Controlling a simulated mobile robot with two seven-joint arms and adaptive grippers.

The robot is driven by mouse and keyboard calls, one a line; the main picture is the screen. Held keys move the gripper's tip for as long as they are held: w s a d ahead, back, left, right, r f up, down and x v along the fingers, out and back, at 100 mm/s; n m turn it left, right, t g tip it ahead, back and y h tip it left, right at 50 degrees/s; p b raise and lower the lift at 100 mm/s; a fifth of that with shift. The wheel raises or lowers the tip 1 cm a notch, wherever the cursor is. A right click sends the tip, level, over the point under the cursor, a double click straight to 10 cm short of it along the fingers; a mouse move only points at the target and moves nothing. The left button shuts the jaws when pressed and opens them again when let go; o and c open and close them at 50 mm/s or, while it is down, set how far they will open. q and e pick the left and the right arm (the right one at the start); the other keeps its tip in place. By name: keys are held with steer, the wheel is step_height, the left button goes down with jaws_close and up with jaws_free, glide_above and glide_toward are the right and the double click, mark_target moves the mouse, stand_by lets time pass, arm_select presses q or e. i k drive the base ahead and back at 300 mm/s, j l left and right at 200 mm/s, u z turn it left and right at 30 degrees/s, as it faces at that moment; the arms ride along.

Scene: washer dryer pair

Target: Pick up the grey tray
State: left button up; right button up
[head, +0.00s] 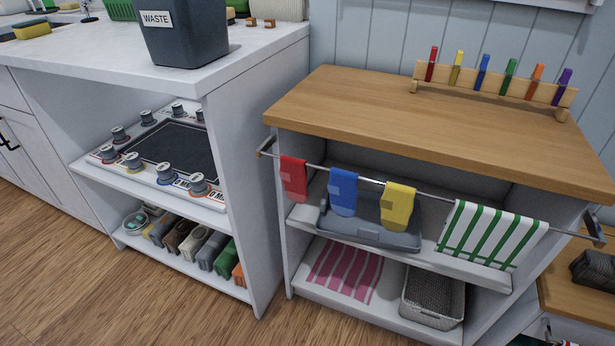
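The grey tray (375,236) lies on the upper shelf of the wood-topped unit, under the wooden top. A metal rail (430,196) runs across in front of the shelf. Neither of my grippers is in view.
Below are a pink-striped cloth (345,270) and a grey basket (433,298). The wooden top (430,125) is mostly clear, with a pen rack (495,87) at the back.

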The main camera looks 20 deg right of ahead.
mark_target(365, 227)
steer(key=i+j+z, duration=0.1)
steer(key=z, duration=0.35)
steer(key=j+z, duration=0.2)
steer(key=z, duration=0.2)
steer(key=i+j+z, duration=0.1)
steer(key=z, duration=0.35)
steer(key=j+z, duration=0.3)
steer(key=j, duration=0.25)
steer(key=j+z, duration=0.25)
steer(key=j, duration=0.35)
steer(key=k+j+z, duration=0.1)
steer(key=j, duration=0.45)
steer(key=k+j+z, duration=0.1)
steer(key=j, duration=0.4)
